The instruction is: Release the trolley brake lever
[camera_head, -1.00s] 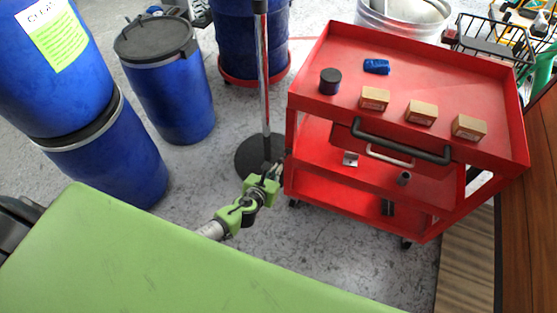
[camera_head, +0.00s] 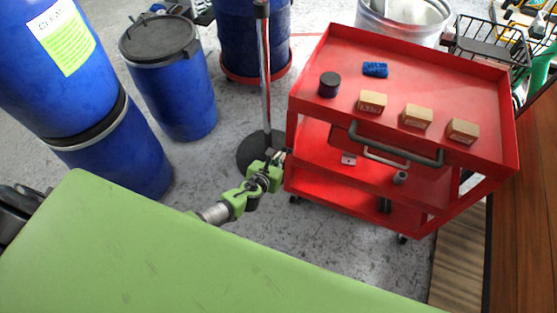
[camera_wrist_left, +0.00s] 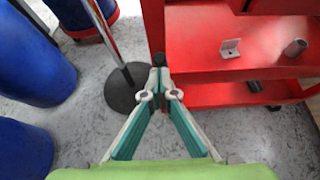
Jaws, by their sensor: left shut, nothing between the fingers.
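The red trolley (camera_head: 440,85) stands at the right in the head view, with a dark handle (camera_head: 395,150) along its near edge. My left gripper (camera_head: 280,155) is shut and empty at the trolley's left front corner, by the corner post. In the left wrist view, the gripper tips (camera_wrist_left: 160,75) meet in front of a small dark part (camera_wrist_left: 159,59) at the trolley's red corner post (camera_wrist_left: 154,25). I cannot tell whether they touch it, or whether it is the brake lever. My right gripper is not in view.
Small boxes (camera_head: 417,116), a dark round tin (camera_head: 329,84) and a blue item (camera_head: 375,69) lie on the trolley top. A chrome pole on a black round base (camera_head: 255,150) stands close left of the gripper. Blue barrels (camera_head: 170,80) fill the left.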

